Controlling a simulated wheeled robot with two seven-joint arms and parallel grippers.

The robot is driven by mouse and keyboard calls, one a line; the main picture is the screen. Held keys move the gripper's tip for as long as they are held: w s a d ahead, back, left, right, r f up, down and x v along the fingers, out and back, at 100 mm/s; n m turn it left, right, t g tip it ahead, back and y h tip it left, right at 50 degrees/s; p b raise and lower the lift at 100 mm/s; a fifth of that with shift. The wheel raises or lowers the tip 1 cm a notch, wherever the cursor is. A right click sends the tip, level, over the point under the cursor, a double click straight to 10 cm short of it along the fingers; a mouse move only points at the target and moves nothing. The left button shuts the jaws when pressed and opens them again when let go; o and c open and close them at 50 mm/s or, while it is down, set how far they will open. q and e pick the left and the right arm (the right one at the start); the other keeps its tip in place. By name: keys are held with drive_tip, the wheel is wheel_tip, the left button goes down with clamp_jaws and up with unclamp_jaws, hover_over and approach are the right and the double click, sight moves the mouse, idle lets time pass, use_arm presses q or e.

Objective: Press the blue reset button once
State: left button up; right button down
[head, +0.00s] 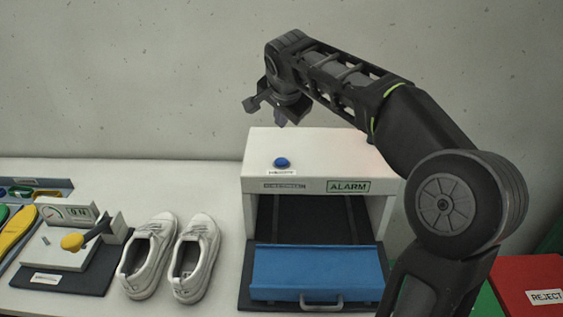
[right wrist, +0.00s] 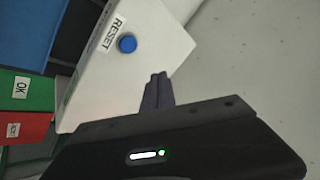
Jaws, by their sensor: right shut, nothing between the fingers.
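The blue reset button (head: 282,162) sits on the white top of the alarm machine (head: 312,146) in the head view, with a label in front of it. In the right wrist view the button (right wrist: 127,43) shows beside a RESET label (right wrist: 113,34). My right gripper (head: 281,121) hangs above the back of the machine top, above and behind the button in the picture. Its fingers (right wrist: 157,80) are shut and empty, pointing down and apart from the button. My left gripper is not in view.
A blue flap with a handle (head: 315,272) fronts the machine opening. A red REJECT bin (head: 528,277) is at the right. The wall is behind.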

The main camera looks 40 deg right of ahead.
sight(281, 161)
drive_tip(key=shift+f+b, duration=3)
drive_tip(key=shift+f, duration=0.95)
drive_tip(key=shift+f+b, duration=0.4)
drive_tip(key=shift+b, duration=0.1)
drive_tip(key=shift+f+b, duration=0.55)
drive_tip(key=shift+r, duration=0.1)
drive_tip(key=shift+r+p, duration=0.7)
drive_tip(key=shift+r, duration=0.15)
